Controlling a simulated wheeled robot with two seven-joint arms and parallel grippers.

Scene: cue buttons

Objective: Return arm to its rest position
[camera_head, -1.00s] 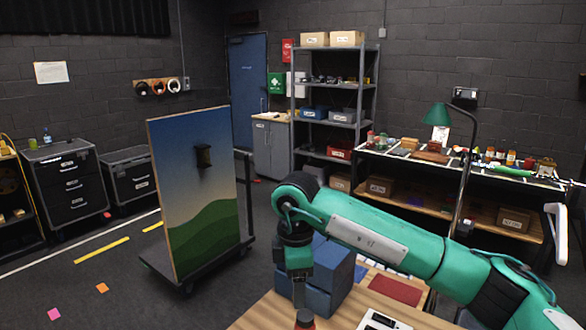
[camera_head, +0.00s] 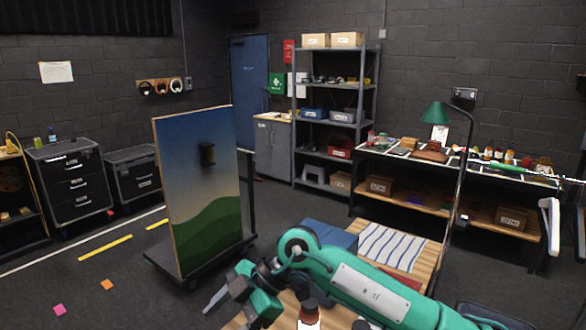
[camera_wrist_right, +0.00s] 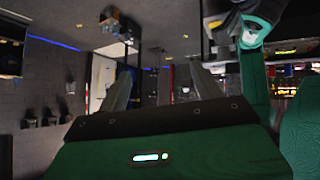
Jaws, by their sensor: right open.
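My right arm (camera_head: 365,292) is teal and comes in from the lower right in the head view. It reaches across the near wooden table (camera_head: 424,262). My left gripper is not in view.
A blue box (camera_head: 330,234) and a striped cloth (camera_head: 390,246) lie on the near table, partly behind my arm. A dark-topped object (camera_head: 309,305) stands close below the arm. A painted panel on a cart (camera_head: 205,190) stands beyond, with open floor to its left.

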